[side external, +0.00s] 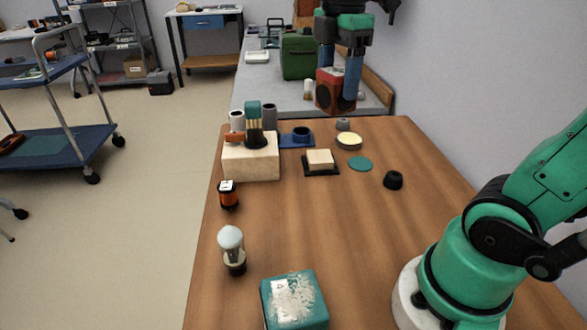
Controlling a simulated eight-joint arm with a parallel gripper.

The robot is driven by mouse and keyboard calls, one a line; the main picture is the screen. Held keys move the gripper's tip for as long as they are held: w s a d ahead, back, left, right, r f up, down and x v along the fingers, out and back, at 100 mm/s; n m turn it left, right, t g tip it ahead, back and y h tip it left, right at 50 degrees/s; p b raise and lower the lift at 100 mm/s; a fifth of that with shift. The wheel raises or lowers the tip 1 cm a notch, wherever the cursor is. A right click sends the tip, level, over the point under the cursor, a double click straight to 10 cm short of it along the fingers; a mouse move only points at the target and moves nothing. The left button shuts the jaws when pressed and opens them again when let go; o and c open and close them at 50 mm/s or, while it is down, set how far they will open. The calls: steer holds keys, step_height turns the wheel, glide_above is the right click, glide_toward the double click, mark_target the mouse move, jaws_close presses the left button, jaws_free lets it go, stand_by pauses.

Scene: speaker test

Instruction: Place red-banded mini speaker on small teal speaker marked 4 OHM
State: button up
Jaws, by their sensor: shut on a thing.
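My gripper (338,82) is at the top, right of centre, pointing down with its fingers on both sides of a small boxy speaker. This red-banded mini speaker (336,102) has a red upper part, a brown body and a dark round cone facing the camera. It is held in the air above the far end of the wooden table. A teal block with a whitish, worn top (294,298) stands at the near edge, partly cut off by the frame. No 4 OHM marking is legible, so I cannot tell whether it is the teal speaker.
A cream block (251,162) with a brush on top, a blue tray (296,140), a black-based pad (320,170), a teal disc (360,164) and a black knob (393,180) occupy the far half. A bulb (231,245) and orange-black cylinder (228,196) stand left. The centre is clear.

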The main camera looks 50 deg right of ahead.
steer(key=s+a+r+n, duration=0.1)
steer(key=a+r+n, duration=0.2)
steer(key=a+n, duration=0.55)
step_height(320, 180, up, 3)
steer(key=n, duration=0.5)
glide_above(293, 298)
steer(key=shift+m, duration=0.25)
step_height(293, 298, down, 20)
steer(key=shift+r, duration=0.25)
steer(key=o, duration=1.3)
steer(key=shift+f, duration=0.15)
steer(key=shift+o, duration=0.2)
